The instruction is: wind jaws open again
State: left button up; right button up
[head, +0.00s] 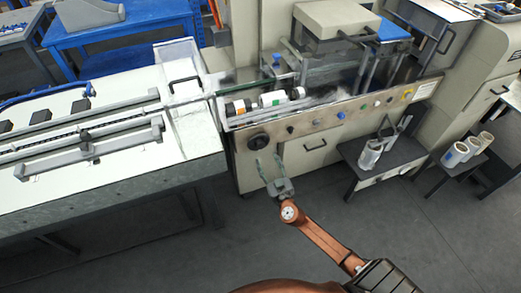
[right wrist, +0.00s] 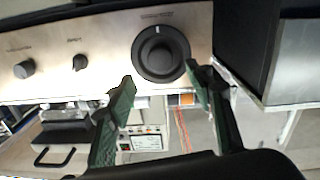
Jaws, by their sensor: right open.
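A large round black knob (head: 258,141) is on the lower left of the wrapper's front panel (head: 318,120). In the right wrist view the same knob (right wrist: 160,53) shows a white mark at its top and a small label above it. My right gripper (head: 267,161) is just below and in front of the knob. Its two green fingers (right wrist: 160,80) are spread apart with nothing between them. The fingertips appear close to the knob's lower edge, but I cannot tell whether they touch it. The knob is not gripped. My left gripper is not in view.
Smaller knobs (right wrist: 79,63) and buttons (head: 341,115) line the panel. Rolls (head: 275,98) sit above it. The infeed conveyor table (head: 95,150) stands at the left. The floor in front is clear.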

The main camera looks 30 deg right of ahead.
aim_at(261, 146)
jog(key=x, duration=0.7)
jog(key=shift+w+d+r, duration=0.1)
jog(key=shift+w, duration=0.25)
jog(key=c, duration=1.2)
jog(key=shift+o, duration=0.2)
